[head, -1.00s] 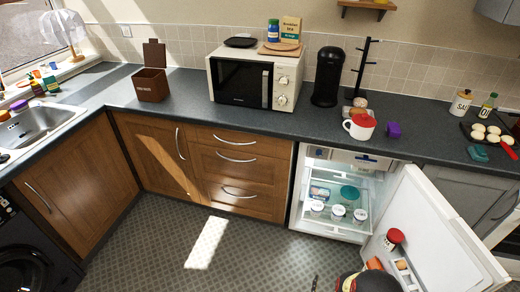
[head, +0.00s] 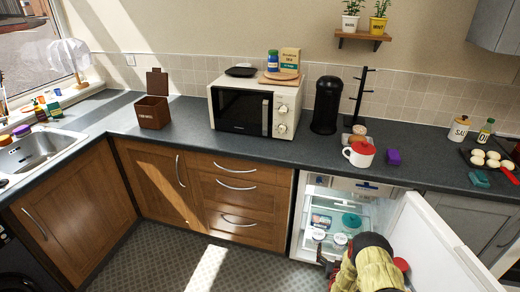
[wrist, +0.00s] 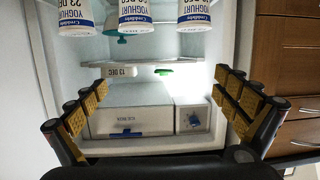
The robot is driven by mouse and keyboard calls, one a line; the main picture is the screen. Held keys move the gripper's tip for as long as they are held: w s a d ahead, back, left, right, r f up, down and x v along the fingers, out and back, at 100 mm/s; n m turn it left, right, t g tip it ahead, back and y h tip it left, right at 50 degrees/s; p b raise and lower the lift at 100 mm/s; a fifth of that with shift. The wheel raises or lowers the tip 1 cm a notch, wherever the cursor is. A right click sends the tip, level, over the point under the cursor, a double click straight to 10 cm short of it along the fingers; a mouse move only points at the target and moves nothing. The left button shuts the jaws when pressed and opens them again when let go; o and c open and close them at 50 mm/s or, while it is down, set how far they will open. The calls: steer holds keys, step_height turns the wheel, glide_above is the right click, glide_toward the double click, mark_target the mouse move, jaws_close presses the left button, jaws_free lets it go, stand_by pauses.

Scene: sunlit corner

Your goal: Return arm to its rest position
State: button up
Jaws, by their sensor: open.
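My gripper (wrist: 162,95) is open and empty in the wrist view, with its yellow-padded fingers spread wide and facing the inside of the fridge. In the head view my arm stands in front of the open fridge (head: 297,225), and one dark finger shows near the shelf's front edge. Several yoghurt pots (wrist: 136,15) appear upside down at the top of the wrist view, apart from the fingers. In the head view, yoghurt pots (head: 340,240) stand on the shelf beside a teal-lidded container (head: 351,220). My arm hides part of the shelf.
The fridge door (head: 440,245) stands open at the right, close to my arm. The floor (head: 165,255) left of the fridge is clear.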

steer(key=w+a+r+g+y, duration=0.1)
steer(key=w+r, duration=0.2)
steer(key=r, duration=0.7)
steer(key=w+a+r+g, duration=0.1)
steer(key=w+a+r, duration=0.15)
steer(key=r, duration=0.75)
steer(key=s+a+r+n+g+y, duration=0.1)
steer(key=s+a+r, duration=0.25)
steer(key=r, duration=0.65)
steer(key=s+a+r+g, duration=0.15)
steer(key=s+r, duration=0.25)
steer(key=r, duration=0.7)
steer(key=s+a+r+g, duration=0.1)
steer(key=s+a+r, duration=0.2)
steer(key=s+r, duration=0.5)
steer(key=s+a+r+g, duration=0.1)
steer(key=s+a+r, duration=0.25)
steer(key=s, duration=0.95)
steer(key=s+a+g, duration=0.1)
steer(key=s, duration=1)
steer(key=s+r+n+g+y, duration=0.1)
steer(key=s, duration=1)
steer(key=shift+s+a+r+g, duration=0.25)
steer(key=shift+s+a+g, duration=0.05)
steer(key=shift+a+g, duration=0.1)
steer(key=shift+c, duration=0.7)
